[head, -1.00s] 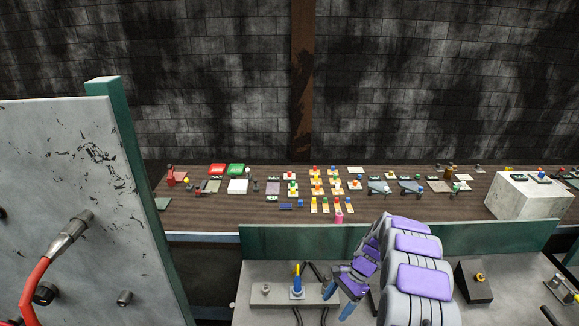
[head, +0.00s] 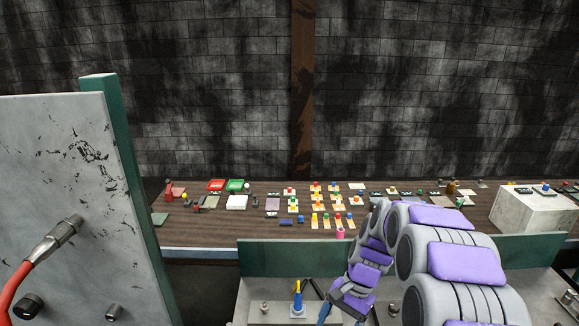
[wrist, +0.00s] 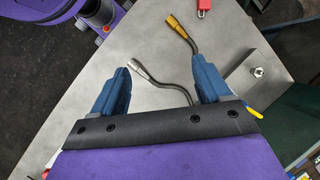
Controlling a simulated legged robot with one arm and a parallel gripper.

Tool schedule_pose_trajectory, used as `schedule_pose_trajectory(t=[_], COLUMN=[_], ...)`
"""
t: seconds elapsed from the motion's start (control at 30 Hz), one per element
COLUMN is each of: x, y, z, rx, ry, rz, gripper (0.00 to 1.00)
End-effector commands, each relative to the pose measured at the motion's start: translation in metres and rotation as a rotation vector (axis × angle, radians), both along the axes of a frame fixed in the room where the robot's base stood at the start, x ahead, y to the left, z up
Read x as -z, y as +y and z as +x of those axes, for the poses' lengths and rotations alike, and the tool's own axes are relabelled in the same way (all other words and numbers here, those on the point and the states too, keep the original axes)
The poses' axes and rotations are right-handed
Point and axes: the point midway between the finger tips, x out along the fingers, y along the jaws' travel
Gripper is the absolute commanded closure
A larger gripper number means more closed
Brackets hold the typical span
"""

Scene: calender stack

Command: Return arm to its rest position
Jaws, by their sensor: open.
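My arm, grey with purple pads, reaches from the lower right of the head view. It bends down over the grey console (head: 262,262) in front of me. My gripper (head: 328,318) shows only partly at the bottom edge of that view. In the wrist view my gripper (wrist: 162,82) has its two blue fingers spread wide apart. Nothing is held between them. Below the fingers lies a grey metal surface (wrist: 120,70) with a bent cable (wrist: 178,84) that has a silver tip. A second cable with a yellow tip (wrist: 177,24) lies beyond the right finger.
A blue and yellow lever (head: 297,296) stands on the console, left of my gripper. A tall grey panel (head: 60,190) with a red cable (head: 22,280) stands at the left. A long wooden table (head: 190,228) with many small coloured parts and a white block (head: 535,210) runs behind.

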Motion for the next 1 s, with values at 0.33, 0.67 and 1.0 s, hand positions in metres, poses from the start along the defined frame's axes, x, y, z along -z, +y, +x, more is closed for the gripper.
schedule_pose_trajectory(t=[0.33, 0.67, 1.0], x=[-0.035, -0.044, -0.027], y=[0.004, -0.002, -0.017], z=[-0.088, -0.179, -0.267], rx=[-0.211, -0.400, -0.572], ry=[-0.086, -0.154, -0.206], rz=[-0.048, -0.107, -0.166], gripper=[0.23, 0.23, 0.23])
